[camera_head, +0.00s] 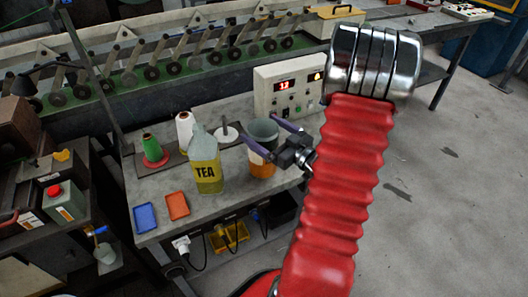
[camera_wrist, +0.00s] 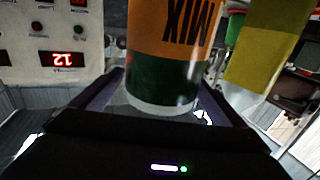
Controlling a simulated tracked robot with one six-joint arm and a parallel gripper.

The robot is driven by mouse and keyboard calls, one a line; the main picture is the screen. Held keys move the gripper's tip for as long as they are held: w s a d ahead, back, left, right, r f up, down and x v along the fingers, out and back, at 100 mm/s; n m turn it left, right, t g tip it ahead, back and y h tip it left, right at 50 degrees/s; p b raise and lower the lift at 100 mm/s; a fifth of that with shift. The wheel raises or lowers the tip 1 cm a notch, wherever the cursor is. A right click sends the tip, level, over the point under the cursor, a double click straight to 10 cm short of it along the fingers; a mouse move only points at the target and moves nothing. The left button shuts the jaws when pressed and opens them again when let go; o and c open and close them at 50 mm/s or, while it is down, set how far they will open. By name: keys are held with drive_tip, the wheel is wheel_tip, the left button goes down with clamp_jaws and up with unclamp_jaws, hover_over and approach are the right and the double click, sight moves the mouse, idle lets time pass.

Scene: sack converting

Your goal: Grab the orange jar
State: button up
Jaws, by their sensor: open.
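The orange jar (camera_head: 262,168) stands upright on the grey workbench, with an orange lower part and a grey-green upper part. My gripper (camera_head: 258,127) is open at the height of the jar's upper part, coming from the right. One purple finger crosses in front of the jar and the other lies behind it. In the wrist view the jar (camera_wrist: 168,62) appears upside down between the fingers, with an orange label reading MIX, a dark green band and a pale rim. I cannot tell whether the fingers touch it.
A green cone (camera_head: 151,148), a white spool (camera_head: 185,130), a blue tray (camera_head: 145,217) and an orange tray (camera_head: 177,205) are further left.

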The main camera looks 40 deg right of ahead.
sight(253, 123)
drive_tip(key=shift+w+a, duration=0.15)
drive_tip(key=shift+w, duration=1.85)
drive_tip(key=shift+c, duration=0.6)
drive_tip(key=c, duration=1.5)
drive_tip(key=shift+o, duration=0.2)
drive_tip(key=shift+r, duration=0.25)
wheel_tip(253, 123, up, 9)
drive_tip(key=shift+r, duration=0.2)
